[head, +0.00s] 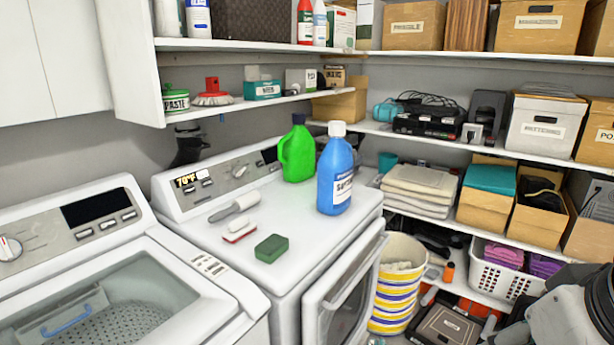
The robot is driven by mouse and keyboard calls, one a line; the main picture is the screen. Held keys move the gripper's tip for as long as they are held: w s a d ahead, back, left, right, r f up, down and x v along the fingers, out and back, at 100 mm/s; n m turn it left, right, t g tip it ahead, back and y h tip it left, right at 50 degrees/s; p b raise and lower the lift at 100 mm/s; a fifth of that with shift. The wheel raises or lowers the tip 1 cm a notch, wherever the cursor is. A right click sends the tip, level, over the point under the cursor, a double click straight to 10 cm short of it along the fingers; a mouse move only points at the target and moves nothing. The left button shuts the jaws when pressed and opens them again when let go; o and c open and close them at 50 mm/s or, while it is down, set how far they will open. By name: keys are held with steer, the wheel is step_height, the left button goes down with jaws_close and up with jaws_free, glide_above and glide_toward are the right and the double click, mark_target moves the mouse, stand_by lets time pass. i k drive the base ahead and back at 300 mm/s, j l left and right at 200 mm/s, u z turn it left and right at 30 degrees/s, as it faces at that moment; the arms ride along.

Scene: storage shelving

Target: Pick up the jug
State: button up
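Part of my arm shows at the lower right corner, well away from the jug. My gripper's fingers do not show.
A green sponge (272,248), a red-and-white brush (240,231) and a grey-handled tool (234,207) lie on the dryer top. A washer (100,270) stands left. Shelves (463,139) with boxes stand behind and right. A striped bucket (396,285) is beside the dryer.

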mark_target(335, 168)
steer(key=u, duration=0.25)
steer(key=i+l+u, duration=0.1)
steer(key=i+l, duration=0.2)
steer(key=i+l+u, duration=0.1)
steer(key=i+l, duration=0.15)
steer(key=i+l+u, duration=0.15)
steer(key=i+l, duration=0.15)
steer(key=l, duration=0.15)
steer(key=i+l+u, duration=0.1)
steer(key=i+l, duration=0.15)
steer(key=l, duration=0.15)
steer(key=i+l+u, duration=0.1)
steer(key=l, duration=0.3)
steer(key=i, duration=0.1)
